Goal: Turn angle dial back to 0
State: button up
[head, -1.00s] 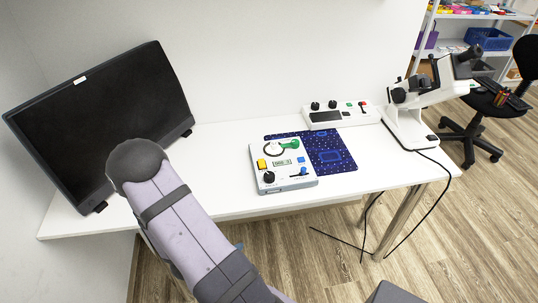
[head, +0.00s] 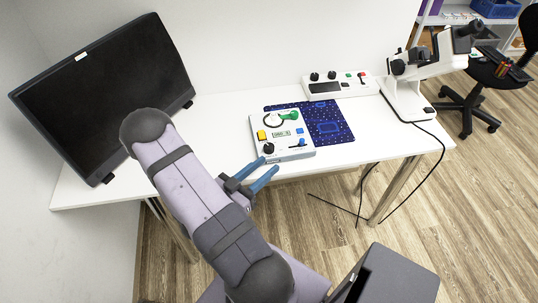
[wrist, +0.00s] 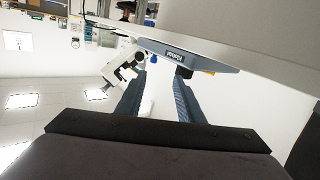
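A white control panel (head: 290,155) lies on the table. A black dial (head: 269,148) is at its front left corner; its pointer and scale are too small to read, and I cannot tell for sure that it is the angle dial. My gripper (head: 270,164) has blue fingers spread apart, empty, close to the panel's front edge near this dial. In the wrist view, which is upside down, the fingers (wrist: 160,74) are apart and the panel's labelled front edge (wrist: 200,59) is just beyond them. A dark knob (wrist: 184,72) shows by the right fingertip; contact cannot be told.
The panel also carries a yellow button (head: 261,134), a green part (head: 291,115) and a blue button (head: 300,132). A blue patterned mat (head: 335,130) lies beside it. Behind stand a second panel (head: 345,92) and a white microscope (head: 405,100). A monitor (head: 105,95) stands at left.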

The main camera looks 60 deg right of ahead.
aim_at(266, 150)
jog(key=w+b, duration=0.2)
jog(key=w+d+f+b, duration=0.1)
jog(key=shift+w+f+t+h, duration=0.1)
jog(key=shift+w+t+h, duration=0.2)
jog(key=shift+h, duration=0.1)
jog(key=shift+w+m, duration=0.3)
jog(key=shift+w, duration=0.1)
jog(key=shift+r, duration=0.2)
jog(key=shift+d, duration=0.15)
jog(key=shift+s+d+p, duration=0.2)
jog(key=shift+d, duration=1.55)
jog(key=shift+s+d+p, duration=0.15)
jog(key=shift+d, duration=1.6)
jog(key=c, duration=0.8)
